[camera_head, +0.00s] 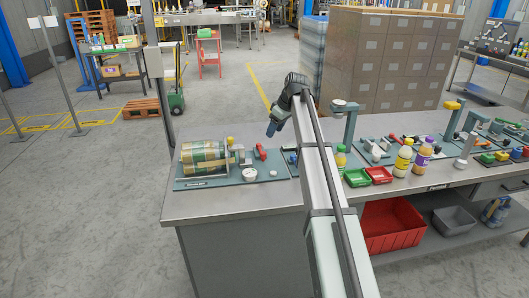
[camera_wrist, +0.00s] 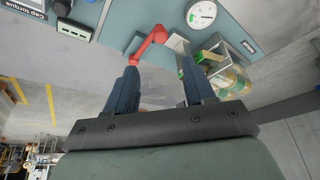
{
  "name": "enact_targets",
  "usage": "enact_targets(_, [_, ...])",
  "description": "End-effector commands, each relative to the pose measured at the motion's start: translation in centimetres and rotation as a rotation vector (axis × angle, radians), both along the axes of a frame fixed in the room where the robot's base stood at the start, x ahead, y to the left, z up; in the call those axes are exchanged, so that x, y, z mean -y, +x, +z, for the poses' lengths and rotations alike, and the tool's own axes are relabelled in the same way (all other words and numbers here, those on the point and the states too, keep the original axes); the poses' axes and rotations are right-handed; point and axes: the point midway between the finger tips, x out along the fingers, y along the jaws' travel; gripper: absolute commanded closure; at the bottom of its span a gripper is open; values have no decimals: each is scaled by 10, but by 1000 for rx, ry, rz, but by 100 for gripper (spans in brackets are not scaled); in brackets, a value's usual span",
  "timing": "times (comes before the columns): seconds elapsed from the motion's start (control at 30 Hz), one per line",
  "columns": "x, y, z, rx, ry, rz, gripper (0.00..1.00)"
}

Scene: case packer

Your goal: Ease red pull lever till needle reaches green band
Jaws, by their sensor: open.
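The red pull lever (camera_head: 260,152) stands on a blue-grey base panel (camera_head: 215,182) at the left end of the workbench. In the wrist view the red lever (camera_wrist: 152,42) lies just beyond my fingertips, its near end close to the left fingertip. I cannot tell whether they touch. My gripper (camera_wrist: 157,62) is open, with nothing clearly between its fingers. In the head view my gripper (camera_head: 272,128) hangs above and right of the lever.
Green and red trays (camera_head: 357,177) and several bottles (camera_head: 403,157) stand to the right. My arm crosses the middle of the bench. Bare bench top lies along the front left.

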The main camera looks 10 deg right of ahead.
Motion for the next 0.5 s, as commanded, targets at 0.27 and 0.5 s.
enact_targets(0.27, [-13,11,-41,-1,1,-1,46])
enact_targets(0.5, [-25,23,-80,-1,1,1,46])
